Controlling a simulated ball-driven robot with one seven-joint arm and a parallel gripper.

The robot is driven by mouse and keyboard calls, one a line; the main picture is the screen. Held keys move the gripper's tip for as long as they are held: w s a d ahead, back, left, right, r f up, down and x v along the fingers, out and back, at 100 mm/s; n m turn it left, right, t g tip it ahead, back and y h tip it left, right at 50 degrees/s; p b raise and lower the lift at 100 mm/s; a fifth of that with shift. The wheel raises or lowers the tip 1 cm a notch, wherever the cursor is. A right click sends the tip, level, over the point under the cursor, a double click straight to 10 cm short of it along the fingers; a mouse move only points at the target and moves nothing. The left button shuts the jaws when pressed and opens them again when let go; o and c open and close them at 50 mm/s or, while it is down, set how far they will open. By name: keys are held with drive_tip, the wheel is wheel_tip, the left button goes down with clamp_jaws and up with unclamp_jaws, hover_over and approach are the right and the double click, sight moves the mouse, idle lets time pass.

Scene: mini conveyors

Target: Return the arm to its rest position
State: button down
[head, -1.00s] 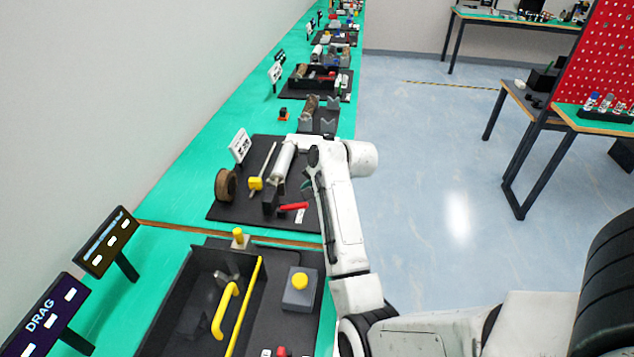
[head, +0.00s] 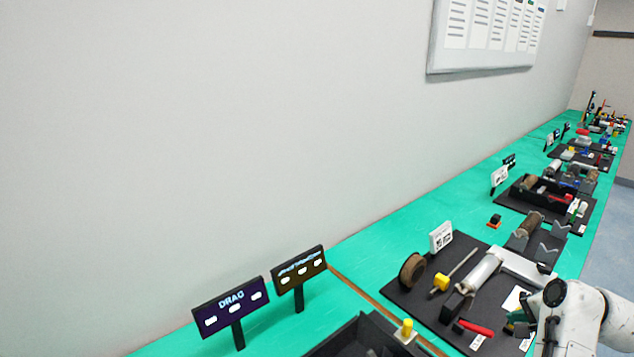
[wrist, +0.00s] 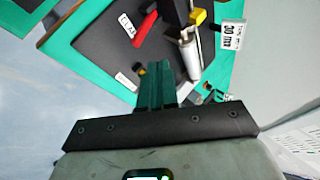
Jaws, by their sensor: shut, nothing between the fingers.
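My gripper (wrist: 157,88) shows in the wrist view with its two dark green fingers together and nothing between them. It hangs over the bench near a black mat (wrist: 95,45). In the head view my white arm (head: 575,318) is at the lower right, beside the same black mat (head: 408,297). On the mat are a silver roller (head: 480,270), a red-handled tool (head: 476,328), a brown ring (head: 412,269) and a yellow block (head: 440,282).
The green bench (head: 385,228) runs along a grey wall. Two small signs (head: 230,307) (head: 300,272) stand at its near end, beside a black tray (head: 345,337). More mats with parts lie farther along. Clear floor (head: 608,240) shows at the right.

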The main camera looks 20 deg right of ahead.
drive_tip(key=s+a+f+n+g+y, duration=0.15)
drive_tip(key=s+a+n, duration=0.35)
drive_tip(key=a, duration=0.5)
drive_tip(key=s+a+f+n, duration=0.2)
drive_tip(key=a+f+n, duration=0.1)
drive_tip(key=a+n, duration=0.55)
drive_tip(key=s+a+f+n+g+y, duration=0.1)
drive_tip(key=s+a+f+n, duration=0.25)
drive_tip(key=a, duration=0.75)
drive_tip(key=s+f+g+b, duration=0.1)
drive_tip(key=s+f+g, duration=0.3)
drive_tip(key=s, duration=0.7)
wheel_tip(320, 180, down, 2)
drive_tip(key=shift+s+d+f, duration=0.15)
drive_tip(key=shift+d+f, duration=0.1)
